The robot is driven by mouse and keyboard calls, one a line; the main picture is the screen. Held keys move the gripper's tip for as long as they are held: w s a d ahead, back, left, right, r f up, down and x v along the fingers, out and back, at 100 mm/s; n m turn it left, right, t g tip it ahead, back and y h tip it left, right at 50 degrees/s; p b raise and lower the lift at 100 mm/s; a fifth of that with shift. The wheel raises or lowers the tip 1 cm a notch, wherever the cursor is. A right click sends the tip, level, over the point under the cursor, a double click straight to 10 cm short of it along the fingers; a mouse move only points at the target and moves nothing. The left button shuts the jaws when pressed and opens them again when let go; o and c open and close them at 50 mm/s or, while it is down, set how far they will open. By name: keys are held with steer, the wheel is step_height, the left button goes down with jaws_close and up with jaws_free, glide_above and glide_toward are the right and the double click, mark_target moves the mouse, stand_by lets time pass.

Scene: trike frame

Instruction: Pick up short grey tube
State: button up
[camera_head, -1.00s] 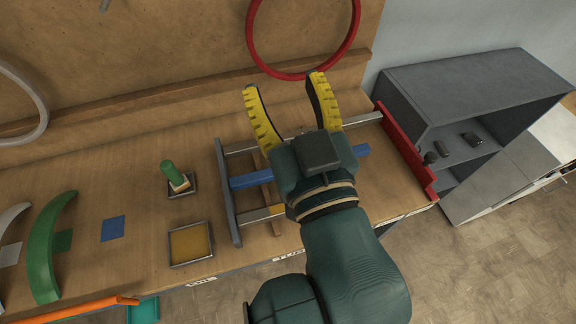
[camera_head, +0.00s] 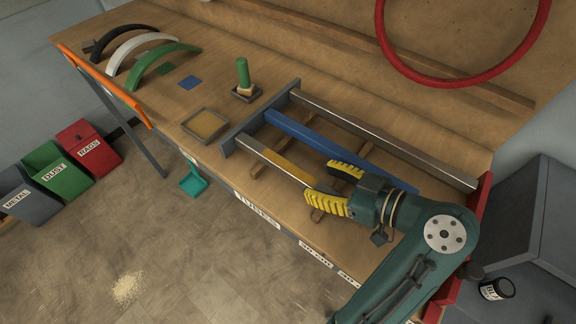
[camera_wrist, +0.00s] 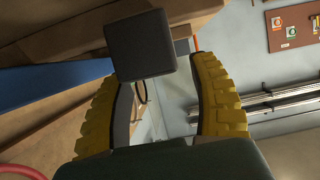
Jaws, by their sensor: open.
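The short grey tube (camera_head: 260,157) is the front bar of the rack on the bench, with a shiny grey left part and a yellowish part towards my gripper. Its left end is at the grey end plate (camera_head: 262,118). My gripper (camera_head: 317,180) is open with its yellow fingers pointing left, at the tube's right end. In the wrist view, a dark square end face (camera_wrist: 140,45), apparently the tube's, sits between the open fingers (camera_wrist: 155,85), closer to the left one. I cannot tell whether they touch it.
A blue tube (camera_head: 310,137) runs just behind, and a long grey tube (camera_head: 380,135) behind that. A red end plate (camera_head: 482,190) is at the right. A green-handled tool (camera_head: 243,74) and a shallow tray (camera_head: 206,124) stand left of the rack.

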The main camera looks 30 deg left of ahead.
mark_target(306, 178)
steer(key=x, duration=0.1)
steer(key=p+x, duration=0.1)
steer(key=x, duration=0.2)
steer(key=shift+s+a, duration=0.2)
steer(key=shift+s, duration=0.1)
steer(key=shift+a+f, duration=0.15)
steer(key=shift+f, duration=0.05)
jaws_close()
